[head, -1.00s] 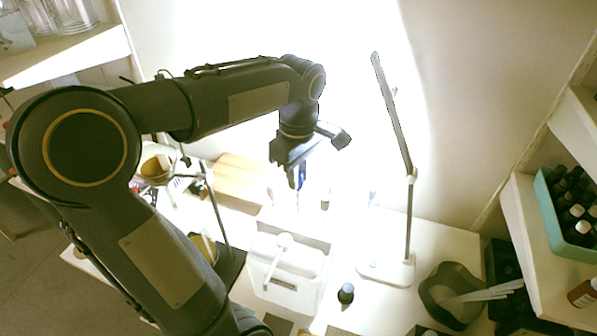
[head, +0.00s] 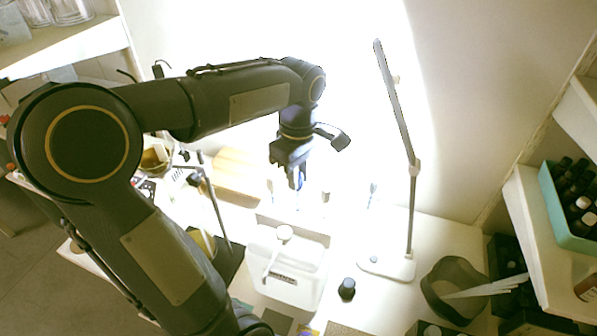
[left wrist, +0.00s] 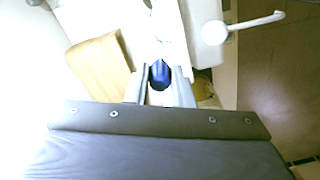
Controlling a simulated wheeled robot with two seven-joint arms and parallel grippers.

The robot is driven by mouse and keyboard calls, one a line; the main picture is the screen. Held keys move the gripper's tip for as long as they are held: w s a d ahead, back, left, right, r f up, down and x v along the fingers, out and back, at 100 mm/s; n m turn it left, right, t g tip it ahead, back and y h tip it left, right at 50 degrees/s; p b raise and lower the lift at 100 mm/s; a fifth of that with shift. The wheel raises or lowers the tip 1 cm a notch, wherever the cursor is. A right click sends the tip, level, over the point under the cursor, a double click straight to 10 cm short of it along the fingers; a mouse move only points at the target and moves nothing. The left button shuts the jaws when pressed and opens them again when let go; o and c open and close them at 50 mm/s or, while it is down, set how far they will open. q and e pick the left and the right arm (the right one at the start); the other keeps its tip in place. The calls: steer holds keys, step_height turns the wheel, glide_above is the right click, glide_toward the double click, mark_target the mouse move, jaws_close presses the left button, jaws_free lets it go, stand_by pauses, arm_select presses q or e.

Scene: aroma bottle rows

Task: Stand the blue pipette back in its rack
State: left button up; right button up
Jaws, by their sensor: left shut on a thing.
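My left gripper (head: 297,174) is shut on the blue pipette (head: 299,183), which hangs about upright below the fingers. In the left wrist view the dark blue top of the pipette (left wrist: 159,74) sits between the two fingers. Below it in the head view is a pale rack-like block (head: 292,229) at the back of the table, washed out by bright light. The pipette's lower end is too faint to tell whether it touches this block. My right gripper does not show.
A white box (head: 287,291) with a raised handle stands in front of the block. A lamp (head: 411,210) stands to the right, with a dark bottle (head: 347,289) near its base. A wooden block (head: 238,177) lies left of the gripper. A dark bin (head: 455,288) is farther right.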

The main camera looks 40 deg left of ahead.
arm_select(q)
steer(key=shift+f, duration=0.2)
stand_by(0.3)
steer(key=shift+f+b, duration=0.8)
steer(key=shift+f, duration=0.15)
steer(key=o, duration=0.7)
steer(key=shift+r+p, duration=2.3)
steer(key=shift+r, duration=0.25)
